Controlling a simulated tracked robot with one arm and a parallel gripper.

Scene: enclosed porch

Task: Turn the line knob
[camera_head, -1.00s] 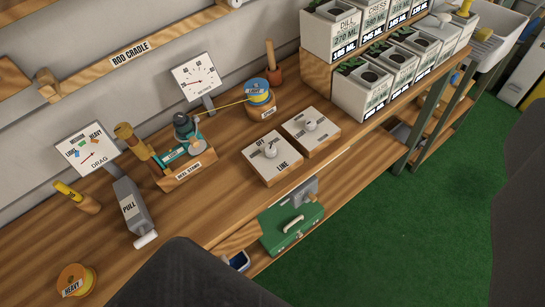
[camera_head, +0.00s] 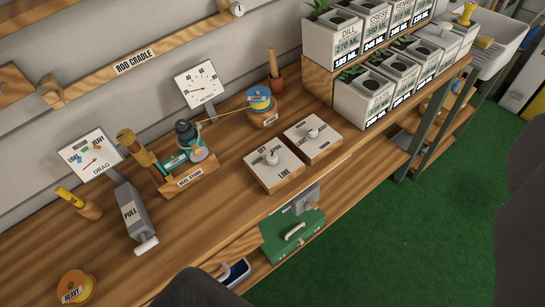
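The gripper is clear of the line knob.
Labelled planters (camera_head: 365,100) are at right. A green box (camera_head: 293,235) sits below the bench edge.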

